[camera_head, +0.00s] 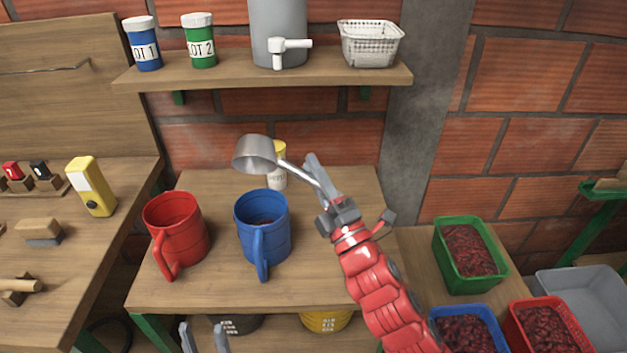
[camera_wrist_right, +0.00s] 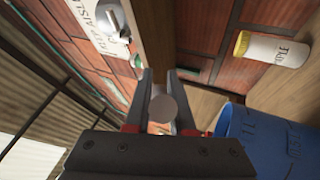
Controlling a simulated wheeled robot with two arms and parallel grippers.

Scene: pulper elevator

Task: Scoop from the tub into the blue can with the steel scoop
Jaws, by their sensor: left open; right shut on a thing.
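My right gripper (camera_head: 330,200) is shut on the handle of the steel scoop (camera_head: 255,155). The scoop's bowl is tilted, its mouth toward the left, in the air above the blue can (camera_head: 263,245). Some dark contents show inside the can, which stands upright on the table. In the right wrist view the blue can (camera_wrist_right: 260,135) is beside the fingers (camera_wrist_right: 160,100). Tubs of dark red fruit, green (camera_head: 470,285), blue (camera_head: 468,308) and red (camera_head: 520,325), stand at the lower right. My left gripper (camera_head: 204,340) is open and empty at the bottom edge.
A red can (camera_head: 176,232) stands left of the blue can. A yellow-lidded jar (camera_head: 277,180) is behind the scoop. A shelf (camera_head: 230,80) with jars, a grey container and a white basket (camera_head: 371,42) is above. A grey bin (camera_head: 585,290) sits at right.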

